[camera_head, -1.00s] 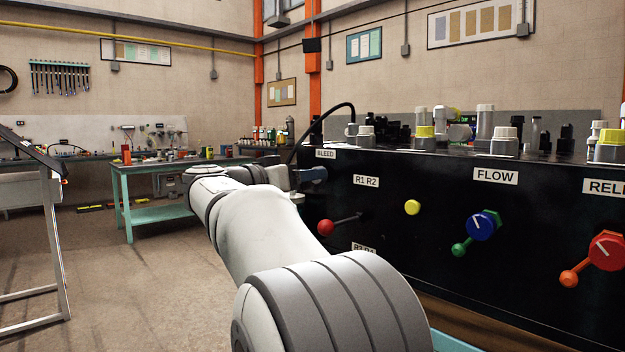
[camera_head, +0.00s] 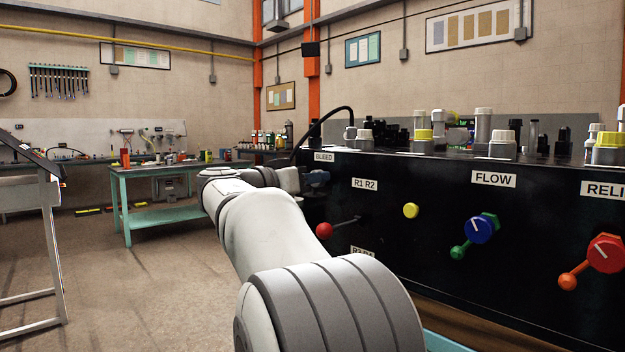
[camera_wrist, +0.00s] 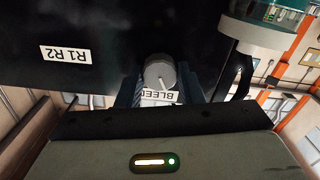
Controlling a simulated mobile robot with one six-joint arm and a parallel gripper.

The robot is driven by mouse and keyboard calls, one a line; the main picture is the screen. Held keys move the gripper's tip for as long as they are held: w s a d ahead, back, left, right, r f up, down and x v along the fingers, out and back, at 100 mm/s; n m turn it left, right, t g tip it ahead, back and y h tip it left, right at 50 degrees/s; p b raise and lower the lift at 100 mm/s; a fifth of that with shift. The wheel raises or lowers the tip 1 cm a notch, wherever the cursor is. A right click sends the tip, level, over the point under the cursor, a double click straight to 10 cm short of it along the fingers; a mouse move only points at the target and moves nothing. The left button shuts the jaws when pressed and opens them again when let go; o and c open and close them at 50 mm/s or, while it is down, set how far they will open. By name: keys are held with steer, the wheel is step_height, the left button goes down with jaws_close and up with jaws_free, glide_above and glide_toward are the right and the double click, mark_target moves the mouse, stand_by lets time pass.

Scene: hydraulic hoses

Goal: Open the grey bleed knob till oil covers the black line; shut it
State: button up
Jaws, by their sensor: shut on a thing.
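The grey bleed knob (camera_wrist: 160,70) shows in the wrist view, round, with a pale pointer mark on its face. It sits on the black panel beside the BLEED label (camera_wrist: 160,97), which reads upside down there. My gripper (camera_wrist: 161,84) has its dark blue fingers on either side of the knob, shut on it. In the head view my gripper (camera_head: 317,180) is at the panel's left end, just under the BLEED label (camera_head: 324,157), and the knob is hidden. A clear vessel with a pale base (camera_wrist: 262,36) shows at the upper right of the wrist view. I cannot make out oil or a black line.
The black panel (camera_head: 385,262) carries a red-knobbed lever (camera_head: 325,230), a yellow button (camera_head: 411,210), a blue FLOW knob (camera_head: 480,229) and a red knob (camera_head: 605,253). A black hose (camera_head: 312,128) arches above the gripper. Open floor lies left.

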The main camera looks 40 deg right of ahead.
steer(key=shift+d, duration=0.25)
steer(key=shift+c, duration=0.4)
steer(key=shift+a, duration=0.2)
steer(key=shift+n, duration=0.3)
steer(key=shift+w+f+n+p, duration=0.1)
steer(key=shift+n+p, duration=0.8)
steer(key=shift+n, duration=2.05)
steer(key=shift+f+n+p, duration=0.1)
steer(key=shift+n+p, duration=0.75)
steer(key=shift+n, duration=2.1)
